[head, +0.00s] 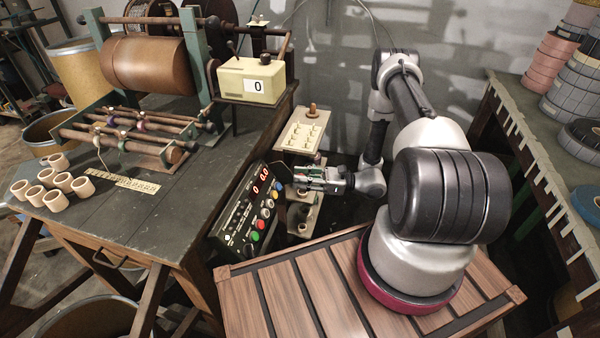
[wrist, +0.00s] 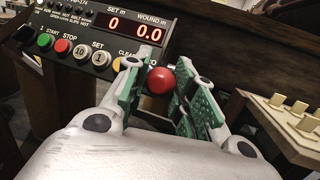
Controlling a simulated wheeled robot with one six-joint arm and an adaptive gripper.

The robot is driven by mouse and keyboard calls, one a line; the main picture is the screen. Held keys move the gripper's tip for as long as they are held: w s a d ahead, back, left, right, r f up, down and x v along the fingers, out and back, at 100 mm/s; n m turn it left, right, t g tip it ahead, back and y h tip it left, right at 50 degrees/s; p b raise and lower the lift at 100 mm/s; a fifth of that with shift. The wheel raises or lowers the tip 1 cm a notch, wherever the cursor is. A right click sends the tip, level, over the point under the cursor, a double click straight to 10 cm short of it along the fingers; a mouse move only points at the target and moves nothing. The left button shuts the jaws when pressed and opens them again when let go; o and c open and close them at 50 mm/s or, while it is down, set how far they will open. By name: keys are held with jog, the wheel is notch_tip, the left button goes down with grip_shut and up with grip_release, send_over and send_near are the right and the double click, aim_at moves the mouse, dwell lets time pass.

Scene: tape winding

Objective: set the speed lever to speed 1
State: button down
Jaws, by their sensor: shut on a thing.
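A red ball knob (wrist: 160,80), which looks like the handle of the speed lever, sits between the green-padded fingers of my gripper (wrist: 163,92) in the wrist view. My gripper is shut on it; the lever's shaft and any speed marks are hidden. The control box (wrist: 105,38) behind it shows "0" under SET and "0.0" under WOUND. In the head view my gripper (head: 304,178) is just right of the control box (head: 238,222), and I cannot make out the knob there.
A beige pegged panel (head: 303,135) stands close behind my gripper. A rack with tape rolls (head: 545,62) is on the right.

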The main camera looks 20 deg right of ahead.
jog(key=shift+f+n+y, duration=0.3)
jog(key=shift+f+y, duration=0.4)
jog(key=c, duration=1.1)
grip_release()
jog(key=shift+a, duration=0.1)
jog(key=shift+c, duration=0.2)
jog(key=v, duration=1.2)
jog(key=shift+s, duration=0.1)
